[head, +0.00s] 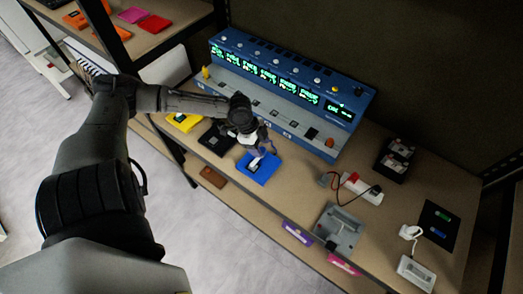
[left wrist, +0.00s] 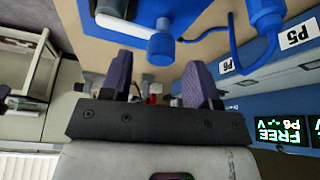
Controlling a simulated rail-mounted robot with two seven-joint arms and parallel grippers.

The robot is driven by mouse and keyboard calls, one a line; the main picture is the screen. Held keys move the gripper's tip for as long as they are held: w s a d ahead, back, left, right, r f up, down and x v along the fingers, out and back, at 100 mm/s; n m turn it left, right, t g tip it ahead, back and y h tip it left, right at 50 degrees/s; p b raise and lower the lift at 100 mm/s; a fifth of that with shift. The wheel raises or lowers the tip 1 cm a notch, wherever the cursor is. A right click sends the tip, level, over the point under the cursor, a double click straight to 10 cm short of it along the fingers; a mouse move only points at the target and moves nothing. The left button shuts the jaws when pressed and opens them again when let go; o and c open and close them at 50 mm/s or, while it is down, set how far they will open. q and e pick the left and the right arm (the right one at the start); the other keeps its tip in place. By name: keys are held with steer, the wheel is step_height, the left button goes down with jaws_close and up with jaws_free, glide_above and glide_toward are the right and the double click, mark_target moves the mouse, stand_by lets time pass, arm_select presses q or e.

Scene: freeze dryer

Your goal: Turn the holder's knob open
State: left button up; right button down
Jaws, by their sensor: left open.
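The holder shows in the head view as a blue base (head: 265,176) near the front edge of the bench, with a small white part on top. In the left wrist view a white bar (left wrist: 125,27) runs to a round blue knob (left wrist: 162,49) beside the blue body. My left gripper (head: 264,150) is just above the holder, partly hidden by its own wrist. In the left wrist view the jaws (left wrist: 160,82) are apart with purple-grey pads. The knob lies ahead of the gap between them, and I cannot tell whether they touch. My right gripper is not in view.
A long blue machine (head: 290,70) with green displays stands behind the holder. A blue hose (left wrist: 232,30) runs beside the knob. A black tray (head: 217,138) sits left of the holder; a grey device (head: 340,232) and white power strip (head: 361,189) are to the right.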

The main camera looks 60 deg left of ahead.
arm_select(q)
steer(key=shift+x, duration=0.9)
